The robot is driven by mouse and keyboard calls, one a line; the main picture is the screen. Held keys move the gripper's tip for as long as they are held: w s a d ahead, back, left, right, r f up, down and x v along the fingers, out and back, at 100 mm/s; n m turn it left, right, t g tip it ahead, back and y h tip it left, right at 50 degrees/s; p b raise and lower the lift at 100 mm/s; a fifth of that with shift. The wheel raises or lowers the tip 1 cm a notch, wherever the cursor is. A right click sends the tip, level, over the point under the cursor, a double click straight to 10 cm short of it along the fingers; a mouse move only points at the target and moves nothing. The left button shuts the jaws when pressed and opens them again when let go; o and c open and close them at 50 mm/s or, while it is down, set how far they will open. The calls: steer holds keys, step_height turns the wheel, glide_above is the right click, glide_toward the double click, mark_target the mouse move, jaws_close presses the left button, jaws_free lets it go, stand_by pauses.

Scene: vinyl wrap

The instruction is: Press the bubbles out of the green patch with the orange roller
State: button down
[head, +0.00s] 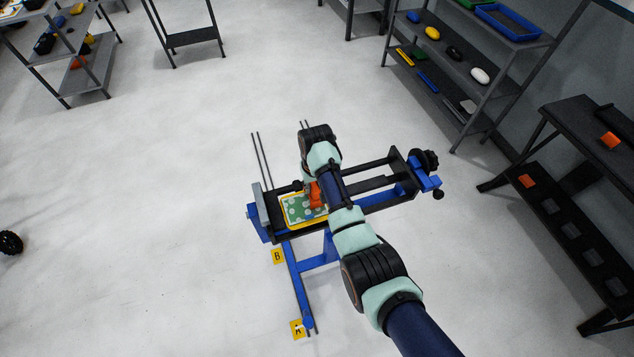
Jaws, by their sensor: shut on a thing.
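The green patch (294,210) lies on a yellow-edged panel (288,222) in the blue and black stand near the middle of the head view. Several pale round bubbles show on it. The orange roller (316,194) is at the patch's right side, upright or nearly so. My gripper (311,188) is shut on the roller, mostly hidden behind my arm. The arm covers the right part of the patch, and I cannot tell whether the roller touches the surface.
The stand (375,203) has a black frame and a knob (425,160) at its right end. Yellow tags B (278,256) and A (297,329) sit along its blue leg. Shelves (470,75) stand at the right and back.

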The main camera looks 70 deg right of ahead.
steer(key=shift+w+a, duration=0.35)
steer(key=shift+a, duration=0.05)
steer(key=shift+w+a+f, duration=0.1)
steer(key=shift+w+a, duration=0.65)
steer(key=shift+w, duration=0.05)
steer(key=shift+w+a, duration=0.1)
steer(key=shift+w+a+p, duration=0.4)
steer(key=shift+w+a, duration=0.3)
steer(key=shift+w+a, duration=0.7)
steer(key=shift+w, duration=0.1)
steer(key=shift+w+a, duration=0.1)
